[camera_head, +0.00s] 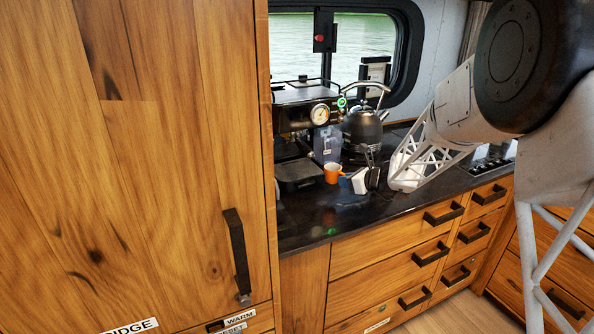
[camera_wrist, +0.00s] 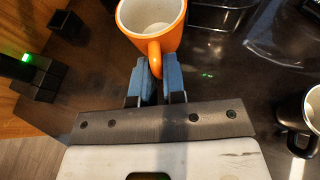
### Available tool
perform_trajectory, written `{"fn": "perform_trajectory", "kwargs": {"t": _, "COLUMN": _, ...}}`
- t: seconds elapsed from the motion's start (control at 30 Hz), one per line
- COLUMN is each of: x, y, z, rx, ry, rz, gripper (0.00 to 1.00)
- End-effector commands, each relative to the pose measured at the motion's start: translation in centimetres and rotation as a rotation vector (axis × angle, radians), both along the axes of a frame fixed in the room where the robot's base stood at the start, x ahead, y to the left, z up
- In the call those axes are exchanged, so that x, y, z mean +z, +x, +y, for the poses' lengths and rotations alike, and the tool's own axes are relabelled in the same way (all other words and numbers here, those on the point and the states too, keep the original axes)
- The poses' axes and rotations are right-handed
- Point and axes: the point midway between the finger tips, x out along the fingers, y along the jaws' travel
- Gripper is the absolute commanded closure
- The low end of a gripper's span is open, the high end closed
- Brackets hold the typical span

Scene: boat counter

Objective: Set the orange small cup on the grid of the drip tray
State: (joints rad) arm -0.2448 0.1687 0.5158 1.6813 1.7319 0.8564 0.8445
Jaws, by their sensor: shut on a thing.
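The orange small cup (camera_head: 332,173) is upright just right of the coffee machine's drip tray (camera_head: 299,171) in the head view. In the wrist view the cup (camera_wrist: 170,32) shows its pale, empty inside. My gripper (camera_head: 350,175) reaches in from the right. In the wrist view its blue fingers (camera_wrist: 150,78) are shut on the cup's handle, which points toward me. The cup looks clear of the tray's grid. I cannot tell whether its base touches the counter.
A black kettle (camera_head: 362,128) stands behind the cup, and a clear container (camera_head: 327,144) stands beside the coffee machine (camera_head: 300,110). A dark mug (camera_wrist: 298,118) is at the right of the wrist view. The counter front (camera_head: 325,222) is clear.

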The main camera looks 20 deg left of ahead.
Motion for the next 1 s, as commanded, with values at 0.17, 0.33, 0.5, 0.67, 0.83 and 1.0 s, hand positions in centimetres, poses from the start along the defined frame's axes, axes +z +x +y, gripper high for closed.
{"fn": "perform_trajectory", "kwargs": {"t": 0.17, "x": 0.0, "y": 0.0, "z": 0.0, "rx": -0.001, "ry": 0.0, "rz": 0.001, "gripper": 1.0}}
{"fn": "perform_trajectory", "kwargs": {"t": 0.33, "x": 0.0, "y": 0.0, "z": 0.1, "rx": -0.001, "ry": 0.0, "rz": 0.001, "gripper": 1.0}}
{"fn": "perform_trajectory", "kwargs": {"t": 0.5, "x": -0.1, "y": 0.5, "z": 1.2, "rx": 0.0, "ry": 0.0, "rz": 0.001, "gripper": 1.0}}
{"fn": "perform_trajectory", "kwargs": {"t": 0.67, "x": -0.1, "y": 1.3, "z": 3.3, "rx": 0.001, "ry": 0.0, "rz": 0.001, "gripper": 1.0}}
{"fn": "perform_trajectory", "kwargs": {"t": 0.83, "x": -0.1, "y": 2.5, "z": 6.3, "rx": 0.001, "ry": -0.001, "rz": 0.0, "gripper": 1.0}}
{"fn": "perform_trajectory", "kwargs": {"t": 1.0, "x": -0.1, "y": 3.7, "z": 9.2, "rx": 0.001, "ry": 0.0, "rz": 0.002, "gripper": 1.0}}
